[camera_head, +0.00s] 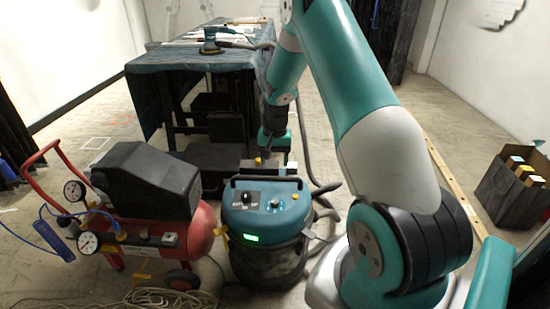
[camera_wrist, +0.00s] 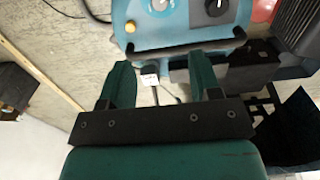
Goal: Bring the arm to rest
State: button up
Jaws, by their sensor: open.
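My arm, teal and white, rises from the right of the head view and bends over toward the middle. My gripper (camera_head: 268,150) hangs down just behind the blue and black vacuum (camera_head: 265,222). In the wrist view the gripper (camera_wrist: 158,75) shows two green fingers spread apart with nothing held between them. The vacuum's front panel with knobs (camera_wrist: 175,22) is beyond the fingertips in that view. From these frames I cannot tell how far the fingertips are from the vacuum.
A red compressor (camera_head: 160,238) with gauges stands left of the vacuum. A table with a dark blue cover (camera_head: 190,60) is behind, bearing a sander (camera_head: 210,44). A dark box (camera_head: 505,195) stands at the right. Cables lie on the floor in front. Floor at the left is partly clear.

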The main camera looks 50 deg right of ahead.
dwell(0.5)
jog(key=s+a+r+n+t+y, duration=0.15)
jog(key=a+r+n, duration=0.25)
jog(key=a+r, duration=0.55)
jog(key=s+a+r+n+g+y, duration=0.1)
jog(key=s+a+r+n, duration=0.4)
jog(key=a, duration=0.8)
jog(key=s+a+r+n+y, duration=0.1)
jog(key=s+a+r+n, duration=0.3)
jog(key=s+a, duration=0.4)
jog(key=s+a+r+n+y, duration=0.1)
jog(key=s+a+r+n, duration=0.35)
jog(key=s, duration=0.55)
notch_tip(320, 180, up, 16)
jog(key=p, duration=1.6)
jog(key=shift+s+a+m, duration=0.2)
jog(key=shift+a+m, duration=0.25)
